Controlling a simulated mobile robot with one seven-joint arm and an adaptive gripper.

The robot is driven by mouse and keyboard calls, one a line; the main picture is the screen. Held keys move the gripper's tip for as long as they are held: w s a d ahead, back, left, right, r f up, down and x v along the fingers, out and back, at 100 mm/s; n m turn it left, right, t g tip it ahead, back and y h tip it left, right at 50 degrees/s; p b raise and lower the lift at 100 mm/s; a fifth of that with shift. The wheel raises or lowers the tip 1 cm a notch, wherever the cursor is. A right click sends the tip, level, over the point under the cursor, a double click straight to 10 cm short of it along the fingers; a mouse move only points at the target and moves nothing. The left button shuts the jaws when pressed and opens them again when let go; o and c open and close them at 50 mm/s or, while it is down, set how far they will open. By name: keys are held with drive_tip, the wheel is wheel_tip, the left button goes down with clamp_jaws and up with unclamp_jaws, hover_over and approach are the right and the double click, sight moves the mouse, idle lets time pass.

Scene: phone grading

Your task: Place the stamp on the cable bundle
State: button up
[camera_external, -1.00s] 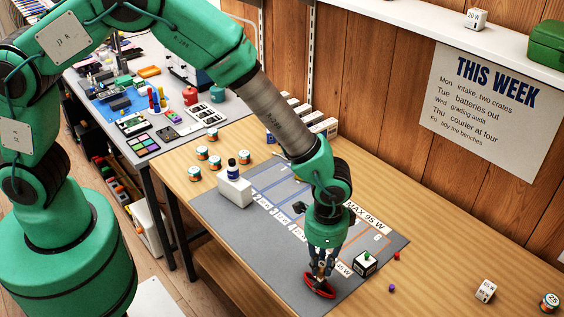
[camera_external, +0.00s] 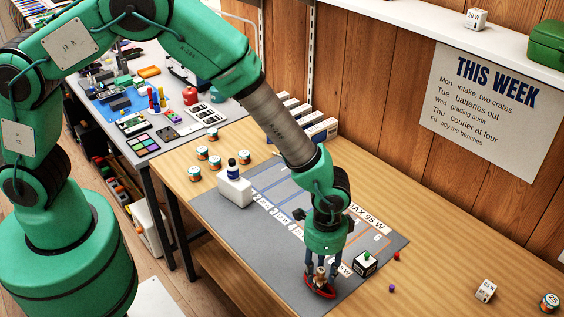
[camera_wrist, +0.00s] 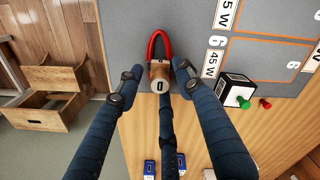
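The stamp (camera_wrist: 160,76), with a tan wooden handle and a dark mark on its pale top, stands about upright at the near end of the red looped cable bundle (camera_wrist: 153,41). The stamp (camera_external: 320,276) and red bundle (camera_external: 318,292) also show at the grey mat's front edge in the external view. My gripper (camera_wrist: 160,72) is open around the stamp, with gaps between its side fingers and the handle. It points down from above, as the external view (camera_external: 321,282) shows. The stamp's lower end is hidden, so I cannot tell exactly how it contacts the bundle.
A black-and-white cube (camera_external: 364,264) with a green knob stands just right of my gripper. Small red (camera_external: 397,255) and purple (camera_external: 392,288) pieces lie near it. A white block (camera_external: 235,191) with a bottle stands at the mat's left.

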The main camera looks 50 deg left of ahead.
sight(321, 269)
drive_tip(key=shift+r, duration=0.15)
wheel_tip(321, 269, up, 12)
drive_tip(key=p, duration=0.1)
drive_tip(key=shift+p, duration=0.3)
idle(0.9)
